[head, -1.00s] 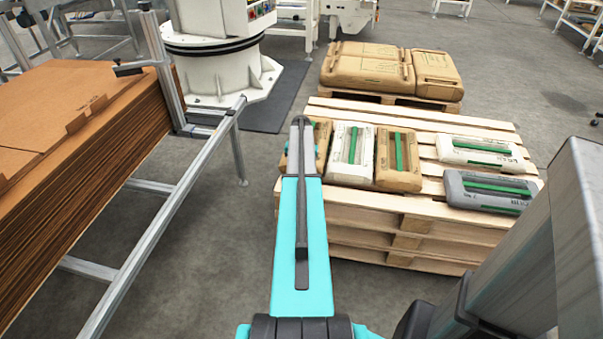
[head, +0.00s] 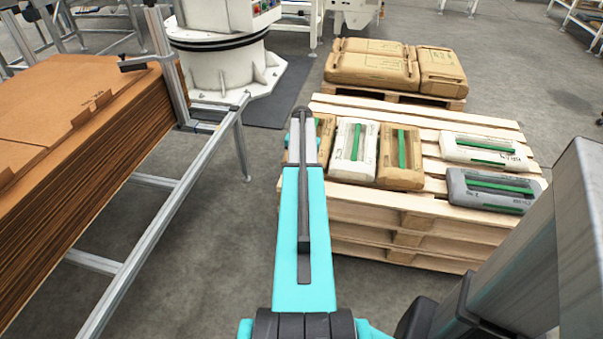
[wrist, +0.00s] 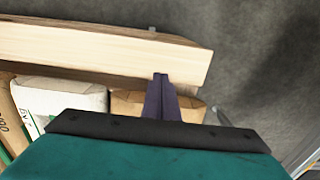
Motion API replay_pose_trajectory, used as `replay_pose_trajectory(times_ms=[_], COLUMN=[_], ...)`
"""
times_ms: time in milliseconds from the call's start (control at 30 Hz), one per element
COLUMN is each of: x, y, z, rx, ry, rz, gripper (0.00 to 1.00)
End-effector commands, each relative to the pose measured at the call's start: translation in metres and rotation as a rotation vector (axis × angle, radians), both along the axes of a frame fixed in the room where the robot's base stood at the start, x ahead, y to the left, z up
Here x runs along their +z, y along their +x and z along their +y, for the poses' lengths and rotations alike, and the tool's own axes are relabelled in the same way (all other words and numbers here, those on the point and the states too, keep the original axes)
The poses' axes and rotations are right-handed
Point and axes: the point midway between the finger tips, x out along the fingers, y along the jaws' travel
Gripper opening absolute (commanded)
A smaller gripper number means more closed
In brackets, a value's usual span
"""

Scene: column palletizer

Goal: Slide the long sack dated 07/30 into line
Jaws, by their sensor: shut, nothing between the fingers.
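Several long sacks with green stripes lie on the wooden pallet stack (head: 400,230). In the head view a brown sack (head: 325,133) at the left end is partly hidden by my arm. Beside it are a white sack (head: 353,151) and another brown sack (head: 400,158). Farther right lie a white sack (head: 485,150) and a grey sack (head: 493,190), turned crosswise to those three. No date is readable, so I cannot tell which is 07/30. In the wrist view my gripper (wrist: 160,80) is shut and empty, in front of the end brown sack (wrist: 128,103); contact is unclear.
A second pallet with brown sacks (head: 375,66) stands behind. A metal frame (head: 165,225) with stacked cardboard (head: 70,110) is at left, and a white machine base (head: 222,60) behind it. Bare slats lie between the sack row and the right-hand sacks.

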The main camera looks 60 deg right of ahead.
Motion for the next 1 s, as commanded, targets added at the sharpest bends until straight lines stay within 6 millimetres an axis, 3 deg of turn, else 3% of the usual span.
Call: replay_pose_trajectory(times_ms=[200,400,1000], x=[0.033,0.048,0.05], y=[0.0,0.001,0.002], z=[0.0,0.001,0.002], rx=[0.001,0.002,0.004], ry=[0.0,0.0,0.001], rz=[0.0,0.0,0.0], gripper=[0.0,0.0,0.0])
